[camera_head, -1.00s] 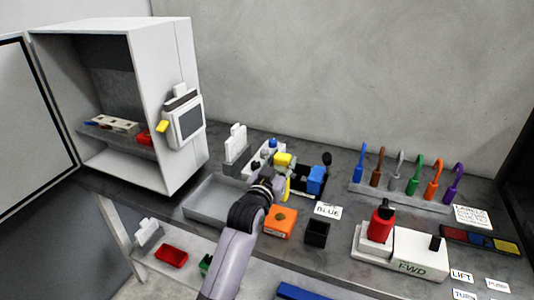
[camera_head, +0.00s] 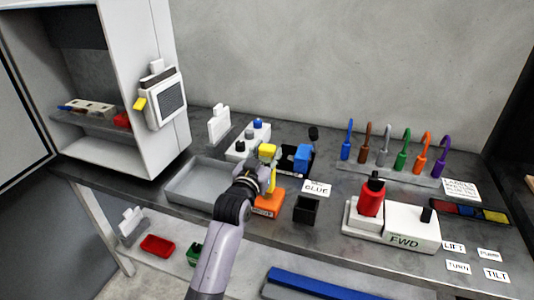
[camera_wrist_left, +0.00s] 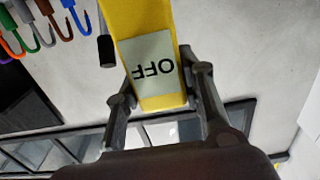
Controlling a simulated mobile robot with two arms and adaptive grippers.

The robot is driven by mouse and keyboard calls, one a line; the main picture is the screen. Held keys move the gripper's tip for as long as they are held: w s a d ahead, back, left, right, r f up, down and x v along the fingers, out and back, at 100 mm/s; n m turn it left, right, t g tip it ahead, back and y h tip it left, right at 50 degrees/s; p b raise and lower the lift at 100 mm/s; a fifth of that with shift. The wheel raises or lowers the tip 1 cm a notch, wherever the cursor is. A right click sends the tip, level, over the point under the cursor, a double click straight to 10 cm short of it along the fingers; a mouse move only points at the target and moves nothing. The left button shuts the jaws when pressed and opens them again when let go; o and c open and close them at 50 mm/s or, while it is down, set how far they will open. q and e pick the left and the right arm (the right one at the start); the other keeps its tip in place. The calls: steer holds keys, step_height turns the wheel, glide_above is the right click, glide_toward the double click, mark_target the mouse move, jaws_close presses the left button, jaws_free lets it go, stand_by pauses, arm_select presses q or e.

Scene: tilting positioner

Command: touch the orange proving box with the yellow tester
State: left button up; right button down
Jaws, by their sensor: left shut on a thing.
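My left gripper (camera_head: 266,181) is shut on the yellow tester (camera_head: 272,180). In the left wrist view the tester (camera_wrist_left: 160,92) fills the space between the two fingers, with a label reading OFF upside down. The orange proving box (camera_head: 268,206) sits on the bench just below the gripper, and my arm hides its left part. The tester's lower end is close to the box's top; I cannot tell whether they touch. My right gripper is not in view.
A yellow block (camera_head: 267,150) and a blue block (camera_head: 302,158) stand behind the gripper. A black open box (camera_head: 306,210) is right of the orange box. A grey tray (camera_head: 190,190) lies left. The red-topped FWD unit (camera_head: 405,233) stands further right.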

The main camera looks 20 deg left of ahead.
arm_select(q)
steer(key=shift+f, duration=0.2)
stand_by(0.5)
steer(key=shift+f+b, duration=0.3)
steer(key=shift+f, duration=0.15)
stand_by(0.6)
step_height(320, 180, up, 7)
steer(key=p, duration=0.7)
steer(key=shift+r, duration=0.15)
